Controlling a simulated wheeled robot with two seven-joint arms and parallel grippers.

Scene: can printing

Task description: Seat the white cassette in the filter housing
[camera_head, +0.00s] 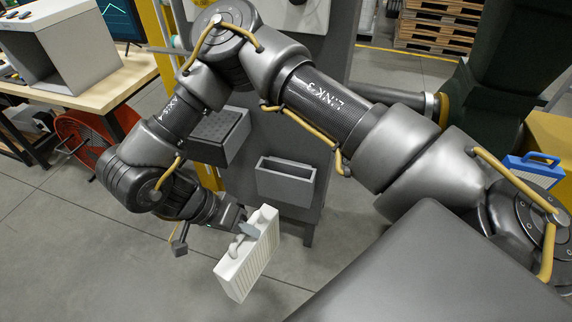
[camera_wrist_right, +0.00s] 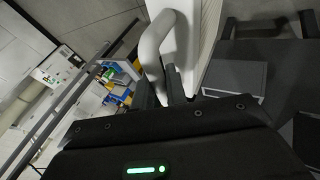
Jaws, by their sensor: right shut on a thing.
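The white cassette (camera_head: 250,262) hangs tilted in the air in the lower middle of the head view, its ribbed face to the right. My right gripper (camera_head: 243,229) is shut on the cassette's handle; the wrist view shows the fingers (camera_wrist_right: 174,88) at the handle (camera_wrist_right: 153,48) and the white body (camera_wrist_right: 200,40) beyond. A grey open-topped box (camera_head: 285,186), which looks like the filter housing, is fixed to the dark grey panel. The cassette is apart from it, in front and lower in the picture. The box's inside is mostly dark. My left gripper is not in view.
A grey holder with a dark top (camera_head: 221,126) is on the panel left of the open box. A blue cassette (camera_head: 533,170) stands at the far right. A wooden bench (camera_head: 110,88) and red fan (camera_head: 85,138) are at left. The floor around the cassette is clear.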

